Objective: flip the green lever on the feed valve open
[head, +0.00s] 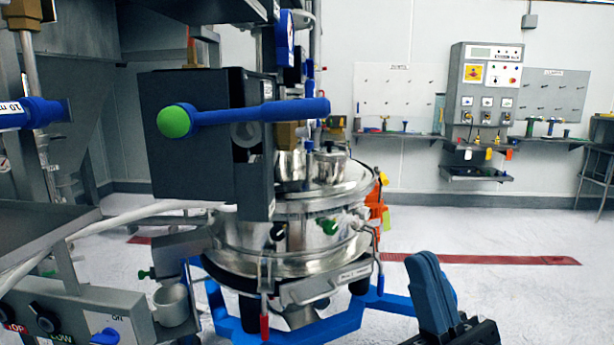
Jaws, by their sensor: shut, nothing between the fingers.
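A blue lever (255,111) with a round green end (174,122) runs across the front of a dark grey box (205,170) at centre left. It lies nearly level, with its free end to the right. A small green handle (327,226) sits on the side of the steel sifter drum (290,235), behind and below the box. I cannot tell which of these belongs to the feed valve. My gripper (425,265) is at the lower right, its blue-grey fingers pointing up. It is shut and empty, apart from both levers.
A blue base frame (300,332) stands under the drum. A control panel with a blue switch (105,337) and a grey cup (171,304) are at the lower left. A grey cabinet (487,90) stands at the back wall. The floor at right is mostly clear.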

